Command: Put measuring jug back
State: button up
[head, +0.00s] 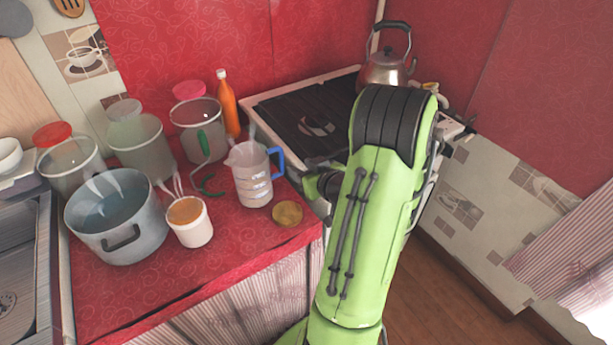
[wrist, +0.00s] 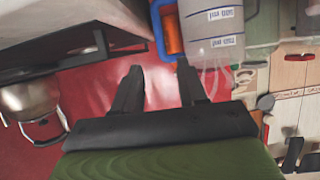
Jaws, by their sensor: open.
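The measuring jug (head: 252,178) is translucent with white and blue markings and a blue handle (head: 276,160). It stands upright on the red cloth-covered counter, its handle to the right, facing the stove. In the wrist view the jug (wrist: 214,28) is at the upper right, cut off by the top edge, with its handle (wrist: 157,22) just above my fingertips. My gripper (wrist: 160,68) is open and empty, its fingers apart from the handle. In the head view my arm hides most of the gripper.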

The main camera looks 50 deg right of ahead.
jog(key=a+r+n+g+y+b, duration=0.1)
jog(key=a+n+g+y, duration=0.15)
jog(key=a, duration=0.85)
jog(key=a+r+n+g+y, duration=0.2)
jog(key=a+n+y, duration=0.15)
jog(key=a, duration=0.65)
jog(key=s+a+r+m+g+h, duration=0.1)
jog(key=s+a+r, duration=0.1)
jog(key=s, duration=0.5)
jog(key=s+a+r+m+g+h, duration=0.1)
jog(key=s+a+r+g, duration=0.1)
jog(key=s+a, duration=0.3)
jog(key=shift+s+m, duration=0.3)
jog(key=shift+s, duration=0.7)
jog(key=shift+r, duration=0.15)
notch_tip(320, 180, up, 13)
jog(key=p, duration=1.3)
jog(key=shift+r, duration=0.2)
